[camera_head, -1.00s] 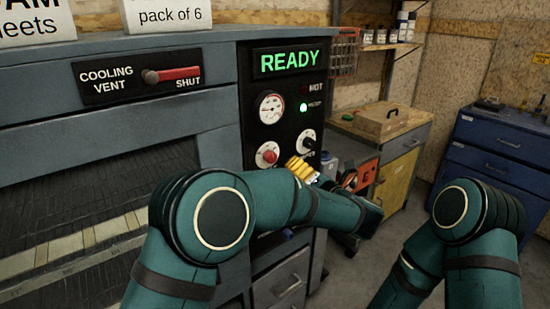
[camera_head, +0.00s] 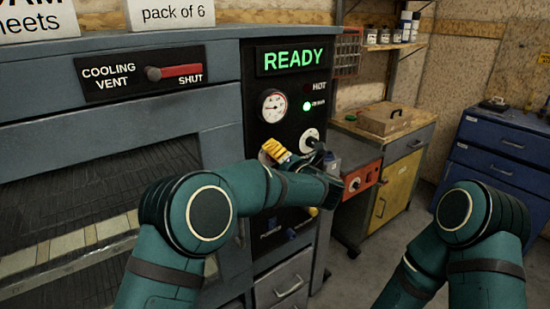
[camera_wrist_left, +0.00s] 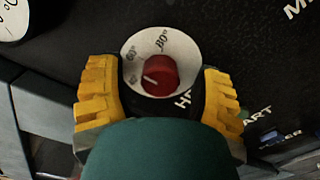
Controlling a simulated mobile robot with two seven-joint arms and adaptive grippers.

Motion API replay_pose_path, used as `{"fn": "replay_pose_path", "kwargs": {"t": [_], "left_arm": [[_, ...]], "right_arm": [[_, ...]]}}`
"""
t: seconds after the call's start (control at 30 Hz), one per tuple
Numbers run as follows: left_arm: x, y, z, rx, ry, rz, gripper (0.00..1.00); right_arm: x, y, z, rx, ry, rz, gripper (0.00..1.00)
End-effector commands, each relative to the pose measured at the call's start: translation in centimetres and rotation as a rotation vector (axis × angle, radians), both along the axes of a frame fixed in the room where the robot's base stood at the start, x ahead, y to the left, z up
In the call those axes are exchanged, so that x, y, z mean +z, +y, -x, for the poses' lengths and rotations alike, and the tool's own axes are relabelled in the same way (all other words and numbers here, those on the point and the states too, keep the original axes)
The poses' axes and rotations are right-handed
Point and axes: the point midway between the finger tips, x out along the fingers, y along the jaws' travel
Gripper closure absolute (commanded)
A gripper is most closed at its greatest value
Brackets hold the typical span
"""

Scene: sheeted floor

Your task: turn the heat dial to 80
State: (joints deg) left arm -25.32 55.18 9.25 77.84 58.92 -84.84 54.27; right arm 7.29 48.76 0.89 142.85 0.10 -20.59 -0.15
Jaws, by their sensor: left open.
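The heat dial (camera_wrist_left: 158,75) is a red knob on a white round plate on the black panel, seen in the left wrist view. The plate shows 80 at its top and 60 at upper left. The knob's white line points left, below the 60, at a small mark I cannot read clearly. My left gripper (camera_wrist_left: 160,98) is open, with one yellow finger on each side of the dial and gaps between. In the head view, my left gripper (camera_head: 275,151) is in front of the panel and hides the dial. My right gripper is out of view.
Beside the left gripper are a second white dial with a dark knob (camera_head: 309,139) and, above, a gauge (camera_head: 273,105). The READY display (camera_head: 291,59) is lit. The cooling vent lever (camera_head: 175,72) points to SHUT. Cabinets stand at right.

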Motion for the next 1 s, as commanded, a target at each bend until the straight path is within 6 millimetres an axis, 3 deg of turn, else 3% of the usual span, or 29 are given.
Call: {"fn": "replay_pose_path", "kwargs": {"t": [0.03,0.2,0.67,1.0], "left_arm": [[0.0,0.0,0.0,0.0,0.0,0.0,0.43],[0.0,0.0,0.0,0.0,0.0,0.0,1.0],[0.1,-0.1,0.0,-0.001,0.046,-0.064,1.0],[0.2,0.0,0.0,-0.001,0.205,-0.281,1.0]], "right_arm": [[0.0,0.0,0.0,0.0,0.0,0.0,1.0],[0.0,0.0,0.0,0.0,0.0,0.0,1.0],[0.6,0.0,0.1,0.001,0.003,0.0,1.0],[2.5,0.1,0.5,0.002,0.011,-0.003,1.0]]}}
